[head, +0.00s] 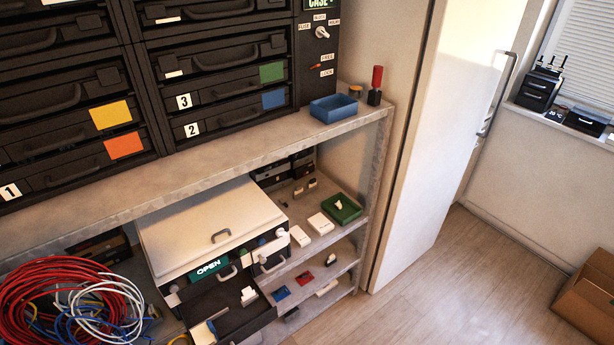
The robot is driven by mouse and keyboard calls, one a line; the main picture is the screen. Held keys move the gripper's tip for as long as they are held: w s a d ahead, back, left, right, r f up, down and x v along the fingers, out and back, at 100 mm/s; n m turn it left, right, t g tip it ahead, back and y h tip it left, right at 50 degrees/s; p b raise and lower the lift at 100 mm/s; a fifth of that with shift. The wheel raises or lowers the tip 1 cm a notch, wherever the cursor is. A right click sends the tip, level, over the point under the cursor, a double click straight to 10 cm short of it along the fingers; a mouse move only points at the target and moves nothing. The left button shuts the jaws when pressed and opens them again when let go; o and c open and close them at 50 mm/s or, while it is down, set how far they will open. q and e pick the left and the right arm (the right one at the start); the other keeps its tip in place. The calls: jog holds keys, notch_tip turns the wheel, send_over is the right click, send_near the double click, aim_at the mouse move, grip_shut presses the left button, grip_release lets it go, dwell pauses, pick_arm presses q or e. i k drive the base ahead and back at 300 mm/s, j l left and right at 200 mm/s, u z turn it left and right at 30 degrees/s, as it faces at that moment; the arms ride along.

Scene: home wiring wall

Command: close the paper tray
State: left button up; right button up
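A white-topped machine (205,222) with a grey handle on its lid stands on the shelf below the counter. A green sign reading OPEN (209,267) is on its front. Under the sign a dark tray (228,318) sticks out toward me and looks pulled out. A white block (248,295) and a pale piece (204,332) show at the tray. The bottom frame edge cuts off the tray's near end. Neither of my grippers is in view.
Red, white and blue cable coils (70,305) lie left of the machine. Small shelves with a green bin (341,208) stand at its right. Black numbered drawers (60,110) fill the wall above the counter (190,170). Wood floor (440,290) is clear at right, beside a cardboard box (590,300).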

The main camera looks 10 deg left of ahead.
aim_at(234, 321)
jog(key=u, duration=1.15)
jog(key=k+j, duration=0.05)
jog(key=j, duration=0.05)
